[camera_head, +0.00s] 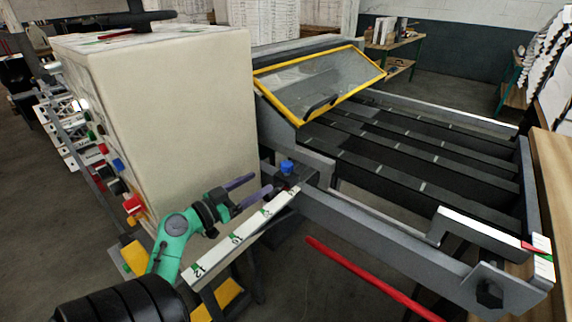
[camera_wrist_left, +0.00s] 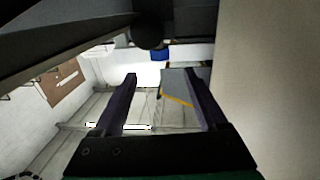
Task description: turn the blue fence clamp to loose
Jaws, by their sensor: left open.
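The blue fence clamp (camera_head: 287,166) is a small blue knob on a dark block at the near left end of the machine's front rail. In the left wrist view a blue part (camera_wrist_left: 160,54), which looks like the same clamp, shows beyond the fingertips, partly covered by dark parts above. My left gripper (camera_head: 262,182) is open with nothing between its dark purple fingers. It points right, just left of the clamp and apart from it. In the left wrist view the gripper (camera_wrist_left: 160,76) spreads on both sides below the blue part. My right gripper is not in view.
A big cream cabinet (camera_head: 180,100) with coloured buttons stands close behind my left arm. A white scale (camera_head: 240,234) lies below the gripper. A yellow-framed guard (camera_head: 318,82) hangs over the slatted machine bed (camera_head: 400,150). A red bar (camera_head: 365,276) crosses in front.

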